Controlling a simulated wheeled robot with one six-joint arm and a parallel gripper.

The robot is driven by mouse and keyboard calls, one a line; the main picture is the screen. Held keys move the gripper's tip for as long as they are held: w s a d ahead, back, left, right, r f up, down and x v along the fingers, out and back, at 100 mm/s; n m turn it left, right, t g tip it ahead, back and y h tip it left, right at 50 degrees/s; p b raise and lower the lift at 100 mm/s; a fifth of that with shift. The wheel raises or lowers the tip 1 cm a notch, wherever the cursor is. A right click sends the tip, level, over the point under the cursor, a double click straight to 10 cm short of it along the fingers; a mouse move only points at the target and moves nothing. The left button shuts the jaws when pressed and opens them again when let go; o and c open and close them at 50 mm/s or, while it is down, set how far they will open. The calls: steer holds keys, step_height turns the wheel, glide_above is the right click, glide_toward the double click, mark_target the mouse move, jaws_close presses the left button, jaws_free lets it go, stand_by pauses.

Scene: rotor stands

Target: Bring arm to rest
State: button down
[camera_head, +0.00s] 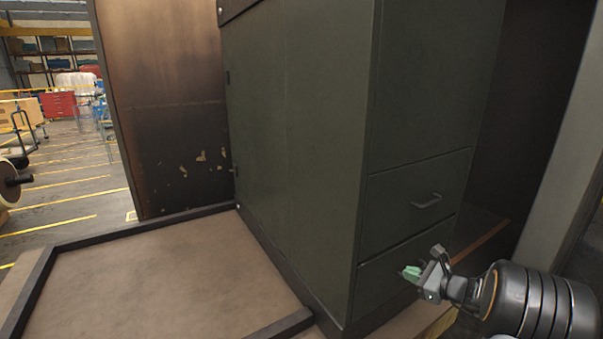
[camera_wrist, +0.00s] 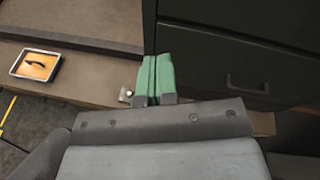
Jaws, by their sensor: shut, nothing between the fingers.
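My gripper (camera_head: 412,272) shows at the lower right of the head view, in front of the lower drawer of a dark green cabinet (camera_head: 300,130). Its green fingertips are together with nothing between them. In the wrist view my gripper (camera_wrist: 155,78) points away from the camera, its two green fingers side by side and touching. The dark cabinet drawer (camera_wrist: 215,60) is just beyond and to the right of the fingers. Whether the fingertips touch the cabinet I cannot tell. My arm comes in from the right edge of the head view.
The cabinet's upper drawer has a handle (camera_head: 427,201); a handle also shows in the wrist view (camera_wrist: 247,86). A framed brown platform (camera_head: 160,280) lies left of the cabinet. A small tray (camera_wrist: 36,65) with a dark item lies at left. Shelves and a red chest (camera_head: 58,104) stand far back.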

steer(key=s+a+r+n+g+h+p, duration=0.35)
steer(key=s+a+n+g, duration=0.7)
steer(key=s+n, duration=0.45)
steer(key=s+a+r+n+t+h+p, duration=0.2)
steer(key=s+a+r+n+h+p, duration=0.3)
steer(key=s+r+n, duration=0.4)
step_height(320, 180, up, 3)
steer(key=shift+s+a+f+n+p, duration=0.2)
steer(key=shift+a+n+p, duration=0.5)
steer(key=shift+n+p, duration=0.15)
steer(key=shift+h, duration=0.25)
